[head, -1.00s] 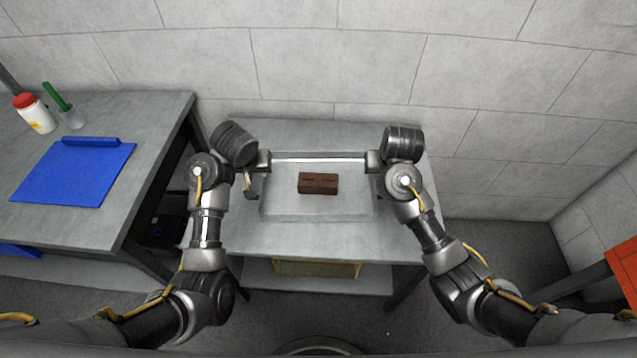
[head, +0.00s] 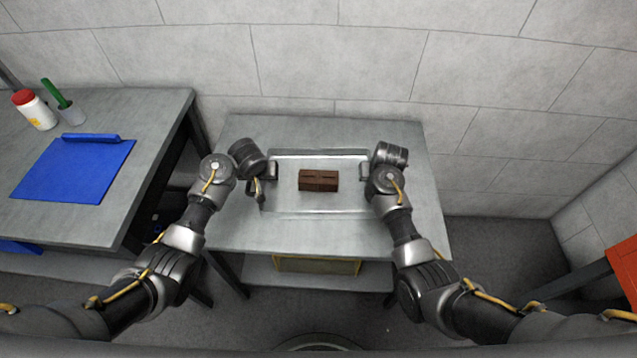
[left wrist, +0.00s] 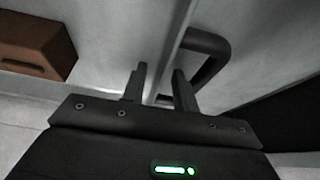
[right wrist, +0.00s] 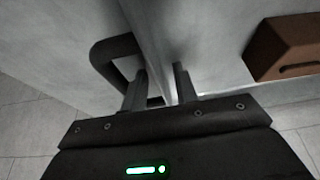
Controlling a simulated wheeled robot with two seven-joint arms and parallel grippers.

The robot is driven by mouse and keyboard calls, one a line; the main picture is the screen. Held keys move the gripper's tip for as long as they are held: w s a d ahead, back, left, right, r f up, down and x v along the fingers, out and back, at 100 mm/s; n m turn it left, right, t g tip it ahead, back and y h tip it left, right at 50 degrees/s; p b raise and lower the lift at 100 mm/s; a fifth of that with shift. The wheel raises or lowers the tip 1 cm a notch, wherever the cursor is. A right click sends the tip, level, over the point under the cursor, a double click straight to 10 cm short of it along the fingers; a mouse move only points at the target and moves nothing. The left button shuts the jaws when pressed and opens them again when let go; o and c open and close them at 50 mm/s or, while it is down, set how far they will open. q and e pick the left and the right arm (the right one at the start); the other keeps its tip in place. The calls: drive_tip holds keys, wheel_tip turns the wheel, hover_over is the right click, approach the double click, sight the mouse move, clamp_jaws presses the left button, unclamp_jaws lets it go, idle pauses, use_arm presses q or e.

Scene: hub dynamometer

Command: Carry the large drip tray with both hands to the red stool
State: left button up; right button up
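The large drip tray (head: 345,208) is a shallow pale metal tray on the grey table. A brown block (head: 318,180) sits in it. My left gripper (head: 271,172) is at the tray's left side and my right gripper (head: 366,172) at its right side. In the left wrist view, my fingers (left wrist: 157,85) are apart beside a black handle (left wrist: 215,50), with the tray's rim between them. In the right wrist view, my fingers (right wrist: 160,85) are likewise apart beside the other black handle (right wrist: 100,60). I cannot tell whether any finger touches a handle.
The red stool (head: 625,268) is partly in view at the right edge. A bench (head: 130,200) on the left holds a blue clipboard-like board (head: 75,170), a white bottle with red lid (head: 35,110) and a cup with a green-handled tool (head: 68,108). A yellow-edged box (head: 315,265) lies on the lower shelf.

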use_arm(q)
clamp_jaws()
use_arm(e)
clamp_jaws()
idle(1.2)
use_arm(q)
drive_tip(key=shift+w+r, duration=0.1)
drive_tip(key=shift+r, duration=0.05)
use_arm(e)
drive_tip(key=shift+w+r, duration=0.1)
drive_tip(key=shift+r, duration=0.15)
